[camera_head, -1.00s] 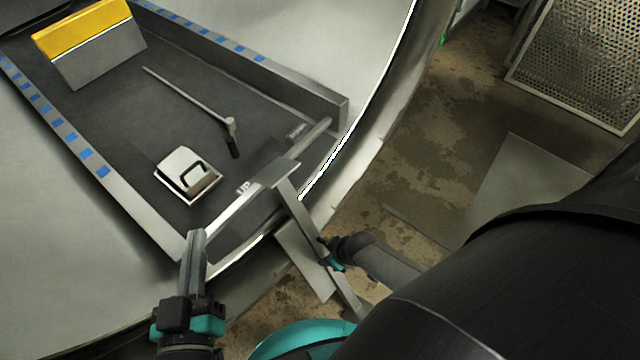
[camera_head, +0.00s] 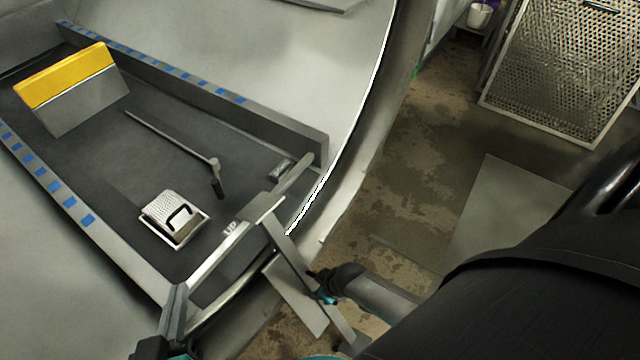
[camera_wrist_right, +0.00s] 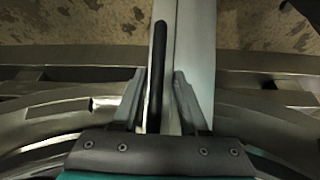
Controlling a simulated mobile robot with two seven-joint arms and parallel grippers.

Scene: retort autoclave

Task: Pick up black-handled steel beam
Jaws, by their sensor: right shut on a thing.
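The steel beam (camera_head: 287,243) runs from the tray's front bar, where its upper end meets or overlaps the bar, down to the lower right. In the right wrist view the pale steel beam (camera_wrist_right: 198,50) has a black handle (camera_wrist_right: 157,60) alongside it. My right gripper (camera_head: 322,288) is at the beam's middle. Its two fingers (camera_wrist_right: 163,95) sit on either side of the handle and beam, shut on them; the contact is partly hidden. My left gripper (camera_head: 175,300) is at the tray's front left corner. Its fingers show edge-on, so its opening is unclear.
A dark tray (camera_head: 95,165) with blue-marked rails lies inside the curved vessel. It holds a yellow-and-grey block (camera_head: 70,88), a thin rod (camera_head: 170,139) and a small handled metal box (camera_head: 173,217). A perforated panel (camera_head: 560,65) stands at upper right above stained floor.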

